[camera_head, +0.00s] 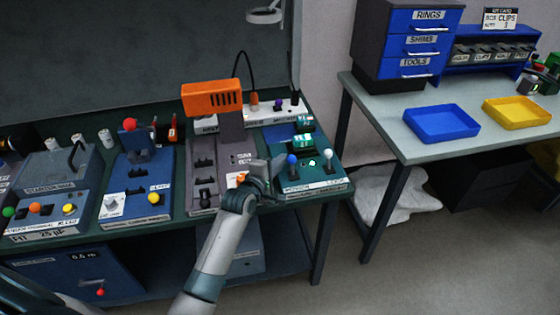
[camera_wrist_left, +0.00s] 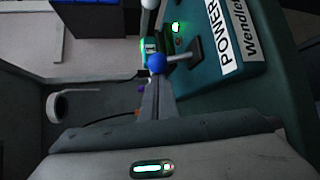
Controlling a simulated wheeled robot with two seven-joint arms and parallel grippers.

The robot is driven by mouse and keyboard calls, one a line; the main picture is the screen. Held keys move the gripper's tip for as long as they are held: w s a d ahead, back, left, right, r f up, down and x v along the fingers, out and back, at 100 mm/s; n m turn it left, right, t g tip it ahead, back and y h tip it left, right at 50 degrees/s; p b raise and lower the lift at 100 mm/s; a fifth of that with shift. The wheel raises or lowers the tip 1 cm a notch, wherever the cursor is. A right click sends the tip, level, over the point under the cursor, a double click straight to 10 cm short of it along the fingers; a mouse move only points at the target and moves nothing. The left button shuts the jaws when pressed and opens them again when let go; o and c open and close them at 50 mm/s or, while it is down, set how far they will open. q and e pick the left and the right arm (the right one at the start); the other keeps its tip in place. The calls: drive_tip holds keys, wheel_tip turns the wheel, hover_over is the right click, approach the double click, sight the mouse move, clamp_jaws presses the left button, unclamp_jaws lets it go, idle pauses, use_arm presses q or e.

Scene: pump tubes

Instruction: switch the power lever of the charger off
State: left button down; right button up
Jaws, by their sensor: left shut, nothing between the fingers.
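The charger (camera_head: 312,179) is a teal unit at the right end of the bench, with green lit displays (camera_head: 303,141). It carries a blue-knobbed lever (camera_head: 292,160) and a white-knobbed lever (camera_head: 328,154). In the left wrist view, a label reading POWER (camera_wrist_left: 213,38) lies on the charger near the blue-knobbed lever (camera_wrist_left: 157,64). My left gripper (camera_head: 275,170) is shut and empty, just left of the blue knob. In the wrist view its fingertips (camera_wrist_left: 156,84) are close to that knob; I cannot tell if they touch. My right gripper is out of view.
Left of the charger stands a grey unit (camera_head: 203,187) with an orange box (camera_head: 212,97) above it. A blue unit (camera_head: 137,192) with a red knob is further left. A side table (camera_head: 412,151) with blue (camera_head: 441,122) and yellow (camera_head: 517,112) trays stands right, across a gap.

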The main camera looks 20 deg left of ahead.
sight(289, 161)
use_arm(q)
drive_tip(key=shift+s+d+r, duration=0.1)
drive_tip(key=shift+s+d, duration=0.1)
drive_tip(key=shift+d, duration=0.05)
drive_tip(key=shift+s+d+m+t, duration=0.1)
drive_tip(key=shift+s+m+t, duration=0.1)
drive_tip(key=shift+m+t, duration=0.3)
drive_tip(key=shift+s+d+r+p, duration=0.1)
drive_tip(key=shift+r+p, duration=0.05)
drive_tip(key=shift+p, duration=0.15)
drive_tip(key=shift+s+d, duration=0.35)
drive_tip(key=shift+s, duration=0.2)
drive_tip(key=shift+s+d+m+t, duration=0.2)
drive_tip(key=shift+s+m+t, duration=0.1)
drive_tip(key=shift+t, duration=0.3)
drive_tip(key=shift+d, duration=0.15)
